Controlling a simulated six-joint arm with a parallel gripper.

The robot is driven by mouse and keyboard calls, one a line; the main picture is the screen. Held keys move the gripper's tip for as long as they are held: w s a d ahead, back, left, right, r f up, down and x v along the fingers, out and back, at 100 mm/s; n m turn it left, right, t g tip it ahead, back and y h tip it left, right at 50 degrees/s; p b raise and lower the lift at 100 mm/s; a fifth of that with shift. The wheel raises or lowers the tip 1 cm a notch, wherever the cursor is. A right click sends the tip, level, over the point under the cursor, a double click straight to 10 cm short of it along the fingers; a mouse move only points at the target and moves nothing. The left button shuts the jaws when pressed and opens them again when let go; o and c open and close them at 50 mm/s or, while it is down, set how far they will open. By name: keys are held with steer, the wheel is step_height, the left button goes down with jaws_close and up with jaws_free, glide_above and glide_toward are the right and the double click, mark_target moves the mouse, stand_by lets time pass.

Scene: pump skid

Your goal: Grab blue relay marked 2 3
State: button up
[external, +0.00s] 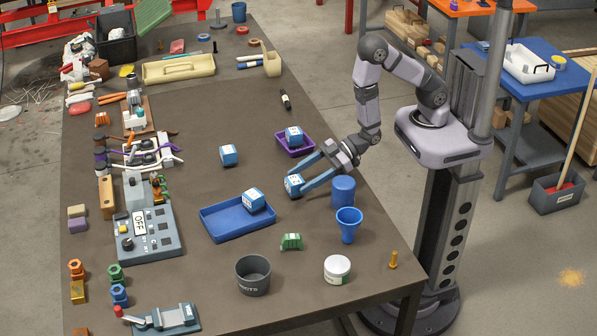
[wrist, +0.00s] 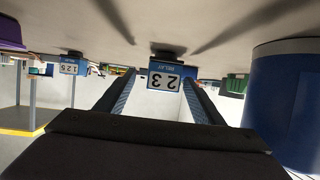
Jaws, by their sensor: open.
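The blue relay with a white label (external: 293,186) lies on the dark table at my gripper's fingertips. In the wrist view the label of this relay (wrist: 164,77) reads 2 3, upside down. My gripper (external: 303,175) is open, its two blue fingers low over the table and pointing left. In the wrist view the relay shows between the far ends of the fingers; I cannot tell whether either finger touches it. Similar blue relays are one alone on the table (external: 228,155), one in the blue tray (external: 254,200) and one in the purple tray (external: 294,135).
A blue cylinder (external: 343,192) stands close beside my gripper and looms at right in the wrist view (wrist: 290,105). A blue funnel-like cup (external: 348,224) stands nearer the camera. The blue tray (external: 213,226) and purple tray (external: 281,146) flank the relay. Table left of it is partly clear.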

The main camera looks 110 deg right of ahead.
mark_target(287, 188)
steer(key=shift+p+x, duration=0.3)
steer(key=shift+x, duration=0.75)
steer(key=shift+a+r+p+x, duration=0.15)
steer(key=shift+p+x, duration=0.35)
steer(key=shift+x, duration=0.35)
steer(key=shift+a+r+p+x, duration=0.15)
steer(key=shift+p+x, duration=0.3)
steer(key=shift+x, duration=1.35)
steer(key=shift+f, duration=0.15)
steer(key=shift+c, duration=0.3)
steer(key=c, duration=1.2)
steer(key=shift+o, duration=0.2)
step_height(287, 188, up, 10)
steer(key=shift+b, duration=0.45)
